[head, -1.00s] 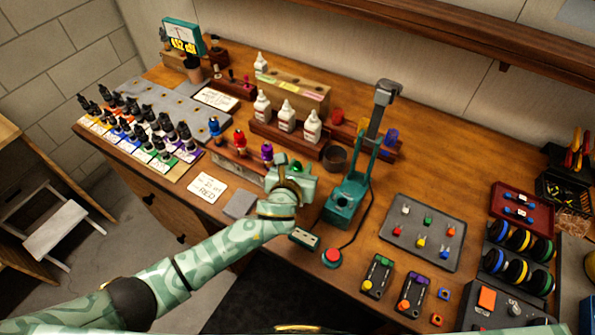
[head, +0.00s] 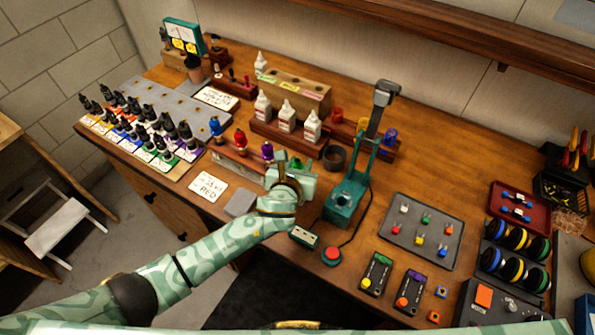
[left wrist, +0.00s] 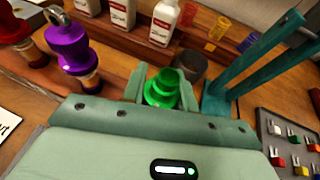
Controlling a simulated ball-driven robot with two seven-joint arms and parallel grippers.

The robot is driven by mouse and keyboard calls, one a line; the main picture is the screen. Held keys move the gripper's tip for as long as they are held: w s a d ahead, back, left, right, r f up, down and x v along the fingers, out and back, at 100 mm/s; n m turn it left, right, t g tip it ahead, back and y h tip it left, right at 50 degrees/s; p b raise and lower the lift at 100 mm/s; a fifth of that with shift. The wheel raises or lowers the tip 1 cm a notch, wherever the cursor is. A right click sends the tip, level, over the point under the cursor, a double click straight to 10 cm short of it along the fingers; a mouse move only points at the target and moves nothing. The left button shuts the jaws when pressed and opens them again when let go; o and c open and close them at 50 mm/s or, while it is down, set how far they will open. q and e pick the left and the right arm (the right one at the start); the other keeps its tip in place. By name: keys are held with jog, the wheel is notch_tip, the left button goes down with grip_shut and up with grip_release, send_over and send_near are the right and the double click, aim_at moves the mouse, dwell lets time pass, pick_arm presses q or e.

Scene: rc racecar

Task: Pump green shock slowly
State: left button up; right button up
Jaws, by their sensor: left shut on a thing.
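The green shock (left wrist: 162,88) is between the fingers of my left gripper in the left wrist view, its round green top showing and its lower part hidden. In the head view, a bit of the green shock (head: 296,163) shows above my left gripper (head: 290,178), which is shut on it at the right end of the shock row. The purple shock (head: 267,151), red shock (head: 240,138) and blue shock (head: 215,126) stand upright to its left. My right gripper is not in view.
A teal press (head: 345,195) stands close to the right of my left gripper. White bottles (head: 287,117) on a wooden rack and a dark round cup (head: 335,157) are behind. A note card (head: 208,187) and a grey pad (head: 240,201) lie in front.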

pick_arm(q)
jog(key=o, duration=1)
jog(key=shift+o, duration=0.2)
